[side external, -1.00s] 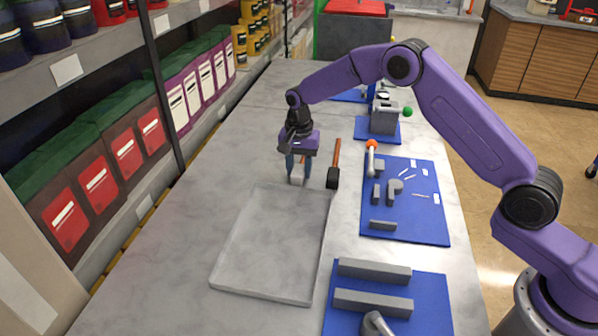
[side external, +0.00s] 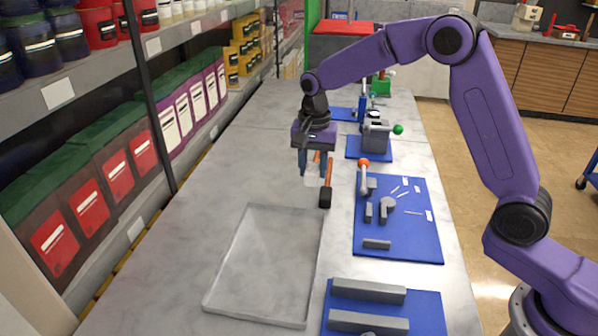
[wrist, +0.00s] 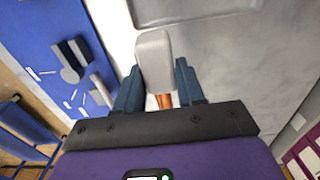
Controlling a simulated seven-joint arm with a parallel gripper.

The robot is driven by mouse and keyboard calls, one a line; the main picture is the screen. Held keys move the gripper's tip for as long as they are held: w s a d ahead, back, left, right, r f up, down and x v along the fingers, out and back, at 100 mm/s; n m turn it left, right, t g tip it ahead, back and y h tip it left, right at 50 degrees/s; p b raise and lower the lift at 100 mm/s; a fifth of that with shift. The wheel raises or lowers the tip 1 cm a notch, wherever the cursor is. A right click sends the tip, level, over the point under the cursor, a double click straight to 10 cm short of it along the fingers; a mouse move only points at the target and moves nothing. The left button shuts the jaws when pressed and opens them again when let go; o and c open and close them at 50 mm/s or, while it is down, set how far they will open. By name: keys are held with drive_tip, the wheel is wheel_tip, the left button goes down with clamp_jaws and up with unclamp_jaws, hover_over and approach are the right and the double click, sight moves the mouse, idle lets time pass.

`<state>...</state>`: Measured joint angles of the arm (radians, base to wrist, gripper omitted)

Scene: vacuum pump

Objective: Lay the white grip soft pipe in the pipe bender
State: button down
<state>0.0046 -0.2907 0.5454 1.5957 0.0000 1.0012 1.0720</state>
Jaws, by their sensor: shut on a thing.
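My gripper (side external: 313,172) hangs above the table beyond the tray, its two blue fingers pointing down. It is shut on the white grip soft pipe, whose pale grip (wrist: 154,58) shows between the fingers in the wrist view, with a short copper-orange part near the gripper body. In the side view the pale grip (side external: 313,181) hangs low between the fingertips. What I take for the pipe bender (side external: 387,205), grey blocks and a rounded grey former on a blue board, stands to the right, apart from the gripper. It also shows in the wrist view (wrist: 70,62).
An empty clear tray (side external: 212,284) lies in front. A lever with an orange ball (side external: 363,162) stands by the bender board. A grey fixture with a green knob (side external: 376,138) stands behind.

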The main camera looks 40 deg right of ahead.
drive_tip(key=s+d+r, duration=0.1)
drive_tip(key=s+r, duration=0.2)
drive_tip(key=s, duration=0.3)
hover_over(375, 231)
wheel_tip(375, 231, down, 4)
drive_tip(key=shift+s+f, duration=0.15)
idle(0.3)
drive_tip(key=shift+f, duration=3.85)
drive_tip(key=c, duration=0.6)
unclamp_jaws()
